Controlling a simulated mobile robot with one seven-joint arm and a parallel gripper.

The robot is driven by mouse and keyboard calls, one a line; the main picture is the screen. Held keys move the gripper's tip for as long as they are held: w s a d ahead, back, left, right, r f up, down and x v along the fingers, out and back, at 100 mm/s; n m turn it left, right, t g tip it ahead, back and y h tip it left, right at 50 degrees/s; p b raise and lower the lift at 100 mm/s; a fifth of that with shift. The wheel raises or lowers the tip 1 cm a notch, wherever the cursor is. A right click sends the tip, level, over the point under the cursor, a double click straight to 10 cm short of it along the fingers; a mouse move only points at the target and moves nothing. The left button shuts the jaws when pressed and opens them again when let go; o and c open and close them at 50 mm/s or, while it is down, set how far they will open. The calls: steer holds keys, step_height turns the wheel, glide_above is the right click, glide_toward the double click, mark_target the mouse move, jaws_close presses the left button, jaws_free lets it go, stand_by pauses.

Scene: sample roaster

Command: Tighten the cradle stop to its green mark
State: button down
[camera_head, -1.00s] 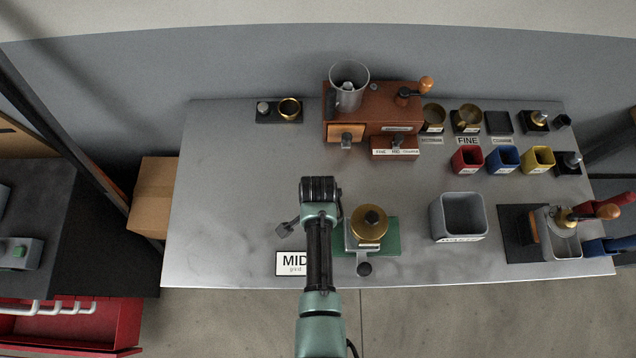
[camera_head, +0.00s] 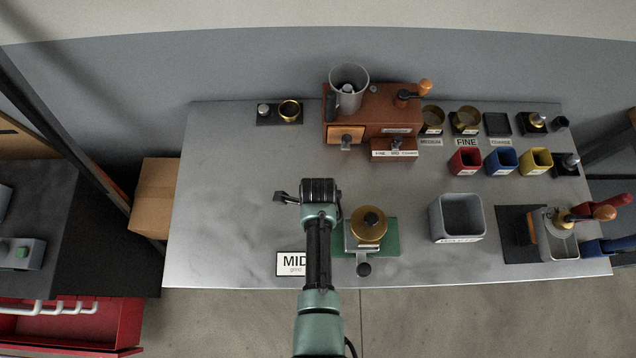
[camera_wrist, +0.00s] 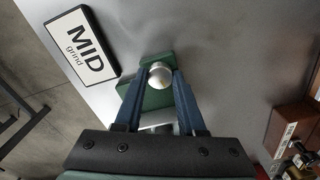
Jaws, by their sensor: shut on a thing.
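A round silver knob (camera_wrist: 159,76), apparently the cradle stop, stands on a green base in the wrist view. My gripper (camera_wrist: 160,70) has its two blue fingers closed on either side of this knob. The green base (camera_head: 392,240) also shows in the head view, with a brass cup (camera_head: 369,224) in a grey holder on it. My arm hides the knob and the fingers in the head view. I cannot make out a green mark on the stop.
A MID grind card (camera_head: 290,263) lies left of my arm. A grey bin (camera_head: 459,232) stands to the right. A brown grinder (camera_head: 380,110) stands at the back, with red, blue and yellow cups (camera_head: 465,163) to its right.

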steer(key=shift+m, duration=1)
steer(key=c, duration=0.5)
jaws_free()
step_height(320, 180, up, 13)
steer(key=shift+w, duration=0.1)
stand_by(0.5)
